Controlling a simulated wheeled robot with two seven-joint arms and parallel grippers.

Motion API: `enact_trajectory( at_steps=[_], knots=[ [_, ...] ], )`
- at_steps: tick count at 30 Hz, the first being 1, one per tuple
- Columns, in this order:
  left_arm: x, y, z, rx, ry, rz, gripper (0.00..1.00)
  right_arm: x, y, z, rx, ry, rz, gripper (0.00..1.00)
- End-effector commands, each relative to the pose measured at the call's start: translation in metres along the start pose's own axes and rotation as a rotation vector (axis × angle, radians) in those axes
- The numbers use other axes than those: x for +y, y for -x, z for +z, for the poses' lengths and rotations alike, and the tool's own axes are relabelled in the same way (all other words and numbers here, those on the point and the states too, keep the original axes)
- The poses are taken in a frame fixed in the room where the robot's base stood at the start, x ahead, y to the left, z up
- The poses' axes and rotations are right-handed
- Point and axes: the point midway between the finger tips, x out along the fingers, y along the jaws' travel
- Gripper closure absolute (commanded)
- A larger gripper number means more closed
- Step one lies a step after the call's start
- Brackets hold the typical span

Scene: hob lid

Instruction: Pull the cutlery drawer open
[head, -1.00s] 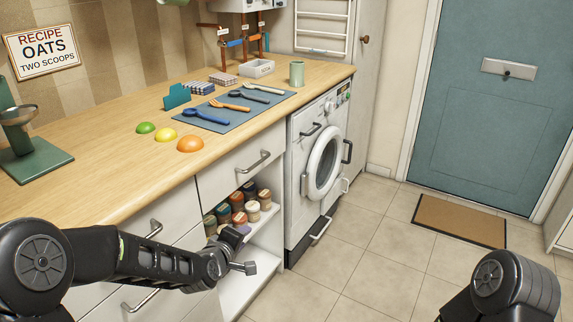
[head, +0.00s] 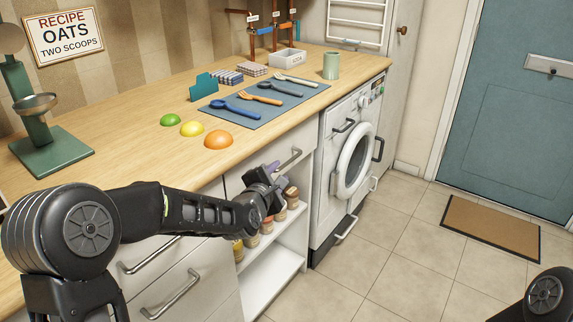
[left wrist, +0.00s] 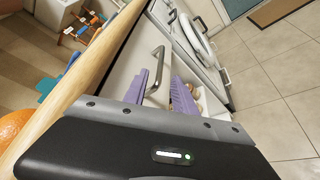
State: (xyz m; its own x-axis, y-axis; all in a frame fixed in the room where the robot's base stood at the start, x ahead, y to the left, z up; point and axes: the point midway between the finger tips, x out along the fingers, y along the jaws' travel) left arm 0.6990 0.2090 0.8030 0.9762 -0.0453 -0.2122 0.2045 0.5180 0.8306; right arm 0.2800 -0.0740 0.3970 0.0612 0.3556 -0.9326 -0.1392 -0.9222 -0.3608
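The white drawer (head: 240,180) under the worktop looks closed, and its metal bar handle (head: 290,158) shows just beyond my left gripper. My left gripper (head: 279,174) is at the drawer front, close to the handle, and hides part of the front. In the left wrist view, the two purple fingers (left wrist: 161,68) are apart, with the handle (left wrist: 156,66) showing in the gap between them. I cannot tell whether they touch it. My right gripper is out of view.
An open shelf with several jars (head: 268,228) lies below the drawer. A washing machine (head: 350,160) stands to the right. The worktop (head: 140,160) above holds a blue mat with utensils (head: 275,100) and an orange dome (head: 218,140).

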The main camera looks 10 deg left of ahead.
Motion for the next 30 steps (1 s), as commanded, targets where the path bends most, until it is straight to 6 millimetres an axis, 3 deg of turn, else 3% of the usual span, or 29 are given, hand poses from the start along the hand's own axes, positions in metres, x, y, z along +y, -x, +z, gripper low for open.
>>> enact_trajectory(
  at_steps=[5, 18, 30],
  knots=[
    [-0.001, -0.011, 0.0, 0.0, -0.001, -0.002, 0.67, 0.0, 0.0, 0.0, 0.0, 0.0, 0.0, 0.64],
    [-0.001, -0.072, 0.0, 0.0, -0.003, -0.002, 0.67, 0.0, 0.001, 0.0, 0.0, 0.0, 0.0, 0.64],
    [0.0, -0.078, 0.0, 0.0, -0.002, -0.001, 0.7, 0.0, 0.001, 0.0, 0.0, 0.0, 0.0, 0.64]
  ],
)
